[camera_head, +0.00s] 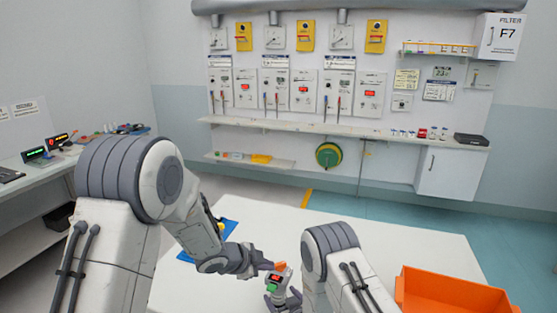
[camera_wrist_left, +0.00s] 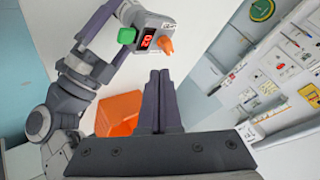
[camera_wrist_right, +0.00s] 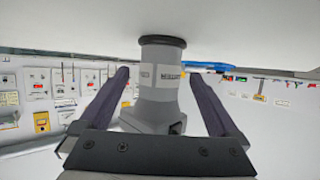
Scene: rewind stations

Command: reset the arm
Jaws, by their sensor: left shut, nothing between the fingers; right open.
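A small grey device (camera_head: 276,279) stands on the white table, with a red-lit display, a green button on one side and an orange knob on the other. Its display face (camera_wrist_left: 150,40) shows in the left wrist view; the digits are hard to read. My left gripper (camera_head: 268,266) is shut and empty, its fingertips close beside the orange knob; contact cannot be told. My right gripper (camera_wrist_right: 158,76) is open, its fingers on either side of the device's labelled grey post (camera_wrist_right: 160,68), with gaps visible. The right wrist view is upside down, with the post's dark base uppermost.
An orange bin (camera_head: 450,292) stands at the table's front right. A blue mat (camera_head: 228,229) lies on the white table (camera_head: 390,240), partly hidden by my left arm. A wall panel of instruments (camera_head: 290,85) and a shelf are far behind. The table's right middle is clear.

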